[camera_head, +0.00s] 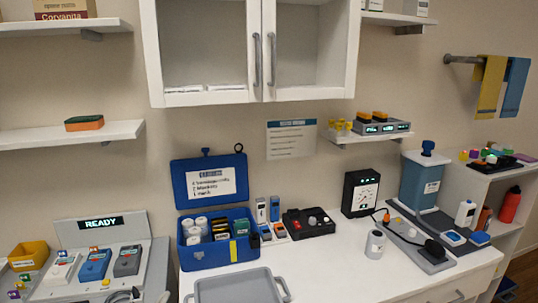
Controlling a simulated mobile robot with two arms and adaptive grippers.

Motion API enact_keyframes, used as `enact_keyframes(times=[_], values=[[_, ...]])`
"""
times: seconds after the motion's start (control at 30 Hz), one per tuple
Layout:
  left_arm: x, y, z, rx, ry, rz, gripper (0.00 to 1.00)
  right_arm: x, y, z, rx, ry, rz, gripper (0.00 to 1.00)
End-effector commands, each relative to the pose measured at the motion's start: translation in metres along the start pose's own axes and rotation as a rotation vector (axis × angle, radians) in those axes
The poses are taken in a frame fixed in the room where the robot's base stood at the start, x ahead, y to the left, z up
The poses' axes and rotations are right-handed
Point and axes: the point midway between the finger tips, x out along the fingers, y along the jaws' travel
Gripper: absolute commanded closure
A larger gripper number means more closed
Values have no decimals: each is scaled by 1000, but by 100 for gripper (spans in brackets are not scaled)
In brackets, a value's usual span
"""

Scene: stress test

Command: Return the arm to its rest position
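Neither of my grippers shows in the head view, and no arm link can be made out. The view looks onto a white worktop (340,275). On it stands an open blue case (221,256) holding white bottles and other small items, its lid raised with a label inside. A grey tray (240,287) lies in front of the case, cut off by the bottom edge. To the left, a grey station (75,236) reads READY and holds several handheld devices.
A black gauge box (360,193), a blue container (420,185), a grey cylinder (375,244) and a long grey device (433,255) stand on the right. A white cabinet (352,50) hangs above. Shelves (70,137) jut from the wall. Clear worktop lies between tray and cylinder.

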Motion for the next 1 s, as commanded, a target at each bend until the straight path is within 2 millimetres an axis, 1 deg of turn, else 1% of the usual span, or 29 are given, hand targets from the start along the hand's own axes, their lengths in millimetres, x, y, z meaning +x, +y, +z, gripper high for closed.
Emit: enact_keyframes(times=[0.03,0.07,0.1,0.17,0.2,0.27,0.3,0.4,0.47,0.5,0.57,0.77,0.87,0.97,1.0], values=[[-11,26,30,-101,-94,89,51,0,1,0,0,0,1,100],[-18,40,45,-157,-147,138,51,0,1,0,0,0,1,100],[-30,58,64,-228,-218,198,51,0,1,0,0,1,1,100],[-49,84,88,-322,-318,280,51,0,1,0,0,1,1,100],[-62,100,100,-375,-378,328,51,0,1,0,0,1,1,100],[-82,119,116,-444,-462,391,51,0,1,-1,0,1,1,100],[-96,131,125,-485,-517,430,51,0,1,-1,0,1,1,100],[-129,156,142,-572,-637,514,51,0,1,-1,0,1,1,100],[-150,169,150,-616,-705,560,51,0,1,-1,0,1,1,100],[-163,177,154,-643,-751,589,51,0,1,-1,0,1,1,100],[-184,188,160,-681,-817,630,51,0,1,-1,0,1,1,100],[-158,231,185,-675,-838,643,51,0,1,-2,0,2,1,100],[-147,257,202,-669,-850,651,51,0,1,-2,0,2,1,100],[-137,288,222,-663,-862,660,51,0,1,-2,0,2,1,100],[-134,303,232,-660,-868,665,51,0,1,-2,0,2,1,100]])
